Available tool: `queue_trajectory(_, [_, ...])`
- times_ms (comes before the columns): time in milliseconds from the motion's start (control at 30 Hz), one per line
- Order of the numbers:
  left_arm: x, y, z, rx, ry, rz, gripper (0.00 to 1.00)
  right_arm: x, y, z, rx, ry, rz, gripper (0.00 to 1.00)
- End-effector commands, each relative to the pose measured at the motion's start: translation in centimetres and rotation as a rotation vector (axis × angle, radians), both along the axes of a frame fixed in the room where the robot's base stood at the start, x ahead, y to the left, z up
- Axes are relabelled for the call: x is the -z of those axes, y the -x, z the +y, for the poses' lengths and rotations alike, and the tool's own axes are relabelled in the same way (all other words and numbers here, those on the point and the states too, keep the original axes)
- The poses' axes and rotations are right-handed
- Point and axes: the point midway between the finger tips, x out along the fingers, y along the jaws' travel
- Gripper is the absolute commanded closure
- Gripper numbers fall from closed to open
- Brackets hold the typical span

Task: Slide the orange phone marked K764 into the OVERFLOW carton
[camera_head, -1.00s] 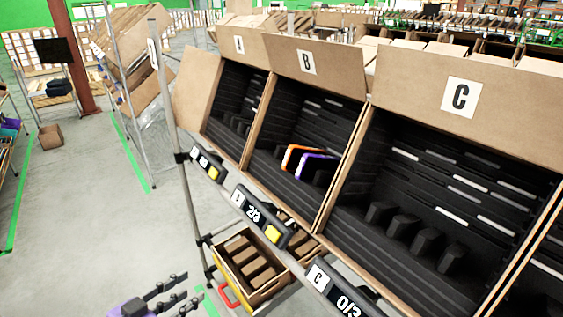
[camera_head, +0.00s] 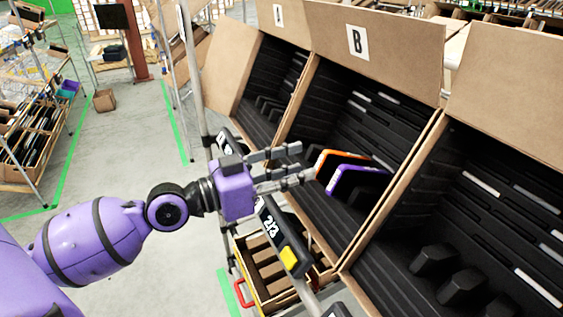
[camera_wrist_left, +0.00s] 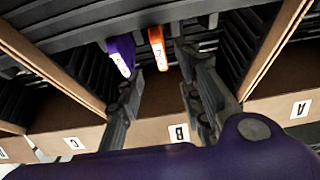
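An orange phone (camera_head: 341,154) stands tilted in carton B (camera_head: 312,255), beside a purple phone (camera_head: 361,175). The marking K764 is not readable. My left gripper (camera_head: 304,163) is open and empty, its fingertips just in front of the phones' near edges. In the left wrist view, the orange phone (camera_wrist_left: 157,45) lies ahead, between the lines of the open fingers (camera_wrist_left: 161,63); the purple phone (camera_wrist_left: 122,55) is at the left finger's side. I cannot tell whether the fingers touch a phone. No OVERFLOW label is readable. My right gripper is not in view.
Carton A (camera_head: 262,72) is left of B; another black-lined carton (camera_head: 490,190) is on the right. A rail with a 2/3 display (camera_head: 280,237) and a post (camera_head: 190,75) stand in front. Below is a box with brown dividers and a red handle (camera_head: 241,293).

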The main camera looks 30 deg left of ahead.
Motion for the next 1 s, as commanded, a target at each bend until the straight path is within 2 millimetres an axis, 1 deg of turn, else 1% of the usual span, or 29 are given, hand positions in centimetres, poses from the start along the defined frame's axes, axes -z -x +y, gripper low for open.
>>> queue_trajectory(33, [-1.1,-0.8,-0.3,-0.004,0.007,-0.014,0.66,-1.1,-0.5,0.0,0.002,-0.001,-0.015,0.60])
queue_trajectory(200, [-0.7,-2.6,-1.9,-0.003,0.005,-0.008,0.66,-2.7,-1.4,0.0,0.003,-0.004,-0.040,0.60])
queue_trajectory(400, [-0.2,-3.8,-2.8,-0.003,0.002,-0.002,0.66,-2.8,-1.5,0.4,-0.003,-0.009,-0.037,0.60])
queue_trajectory(700, [0.1,-3.9,-2.9,-0.002,0.000,0.002,0.66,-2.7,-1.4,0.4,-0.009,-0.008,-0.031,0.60])
queue_trajectory(933, [0.1,-3.9,-2.9,-0.002,0.000,0.001,0.97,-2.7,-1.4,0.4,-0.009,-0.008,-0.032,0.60])
queue_trajectory(967, [0.1,-3.9,-2.9,-0.002,0.000,0.001,1.00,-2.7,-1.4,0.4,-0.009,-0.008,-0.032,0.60])
queue_trajectory(1000, [0.1,-3.9,-2.9,-0.002,0.000,0.001,1.00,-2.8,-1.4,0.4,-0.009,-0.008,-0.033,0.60])
